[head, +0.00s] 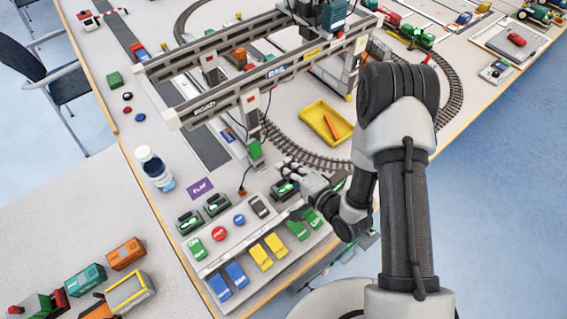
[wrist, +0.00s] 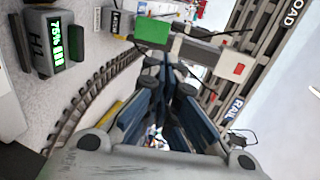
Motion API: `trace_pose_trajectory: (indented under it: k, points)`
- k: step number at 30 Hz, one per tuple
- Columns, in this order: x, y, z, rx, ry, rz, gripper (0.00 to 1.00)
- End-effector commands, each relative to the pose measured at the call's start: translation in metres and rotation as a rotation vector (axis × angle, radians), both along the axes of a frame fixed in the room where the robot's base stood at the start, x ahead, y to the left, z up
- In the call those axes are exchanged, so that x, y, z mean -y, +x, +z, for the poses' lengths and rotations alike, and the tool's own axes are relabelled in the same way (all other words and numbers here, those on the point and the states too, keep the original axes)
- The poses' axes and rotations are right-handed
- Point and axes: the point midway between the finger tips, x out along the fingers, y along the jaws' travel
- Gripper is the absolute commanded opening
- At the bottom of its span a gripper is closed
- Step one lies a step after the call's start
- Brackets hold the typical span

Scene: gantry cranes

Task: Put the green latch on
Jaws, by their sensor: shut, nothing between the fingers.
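The control panel (head: 250,235) lies on the table's near edge in the head view. At its left is a green piece with lettering (head: 197,246), beside a red round button (head: 219,233) and a blue round button (head: 239,220). Two green rockers (head: 305,224) are at its right. My gripper (head: 284,168) is shut and empty, just beyond the panel's far edge, apart from these green parts. In the wrist view my shut fingers (wrist: 170,75) point away past a green block (wrist: 152,30); the panel's controls are not visible there.
The gantry crane (head: 240,90) stands beyond the panel, with a green block (head: 255,150) at its leg. Rail track (head: 305,158) and a yellow tray (head: 327,123) lie close by. A bottle (head: 154,168) stands left. Small displays (head: 203,212) line the panel's back.

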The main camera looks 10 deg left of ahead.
Motion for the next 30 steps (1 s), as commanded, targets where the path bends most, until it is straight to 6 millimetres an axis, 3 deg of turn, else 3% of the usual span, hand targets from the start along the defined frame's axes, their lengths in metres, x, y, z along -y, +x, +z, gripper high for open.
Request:
trace_pose_trajectory:
  k: [9,15,30]
  points:
    - [-0.052,0.043,-0.019,0.006,0.0,0.004,0.0]
    - [-0.075,0.063,-0.027,0.003,0.0,0.002,0.0]
    - [-0.086,0.073,-0.03,0.0,-0.001,0.0,0.0]
